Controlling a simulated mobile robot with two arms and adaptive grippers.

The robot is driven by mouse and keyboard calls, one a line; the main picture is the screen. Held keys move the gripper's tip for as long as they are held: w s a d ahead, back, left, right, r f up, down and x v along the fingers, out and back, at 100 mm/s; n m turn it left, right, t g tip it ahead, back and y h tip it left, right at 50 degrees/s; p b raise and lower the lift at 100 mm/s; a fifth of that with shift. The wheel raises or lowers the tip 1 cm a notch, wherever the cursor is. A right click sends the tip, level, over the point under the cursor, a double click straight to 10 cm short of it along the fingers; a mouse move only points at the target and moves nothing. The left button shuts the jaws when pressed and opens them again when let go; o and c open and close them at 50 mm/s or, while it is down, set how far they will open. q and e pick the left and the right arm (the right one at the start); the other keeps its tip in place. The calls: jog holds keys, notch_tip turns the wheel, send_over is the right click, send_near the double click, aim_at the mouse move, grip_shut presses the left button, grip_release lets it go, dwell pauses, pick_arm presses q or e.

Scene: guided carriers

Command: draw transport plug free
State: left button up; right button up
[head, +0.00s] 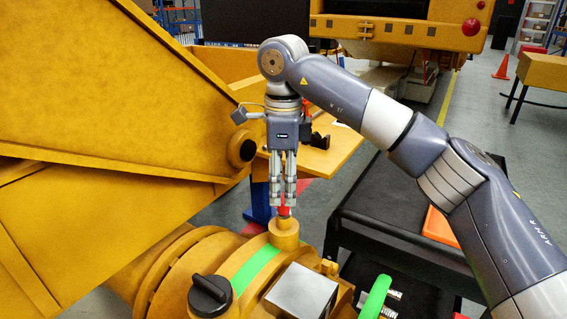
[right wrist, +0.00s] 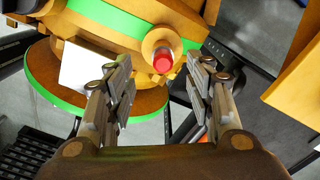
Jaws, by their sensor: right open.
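The transport plug, with a red top (head: 284,211), sits in a round yellow boss (head: 285,232) on the yellow machine housing. In the right wrist view the red plug (right wrist: 163,61) shows end-on inside the ring of the boss, ahead of the fingertips. My right gripper (head: 284,203) points down right above the plug. In the right wrist view its two fingers (right wrist: 164,75) are apart with nothing between them, and the plug lies in line with the gap. Whether the fingertips touch the plug is unclear. My left gripper is not in view.
A black knob (head: 210,295), a green band (head: 257,268) and a grey metal block (head: 302,292) are on the housing near the boss. A large yellow arm structure (head: 100,110) rises at left. A black cart (head: 385,225) stands at right.

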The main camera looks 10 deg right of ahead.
aim_at(284, 201)
jog(key=f, duration=0.3)
jog(key=shift+w+d+p, duration=0.1)
jog(key=shift+w+p, duration=0.15)
jog(key=shift+p, duration=0.1)
notch_tip(284, 201, down, 2)
jog(key=shift+s, duration=0.15)
jog(key=shift+f, duration=0.1)
jog(key=c, duration=1.2)
jog(key=shift+o, duration=0.8)
grip_shut()
jog(key=shift+p, duration=0.3)
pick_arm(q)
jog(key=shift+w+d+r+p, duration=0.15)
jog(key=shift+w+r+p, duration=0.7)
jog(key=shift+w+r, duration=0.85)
pick_arm(e)
jog(key=shift+r, duration=1.5)
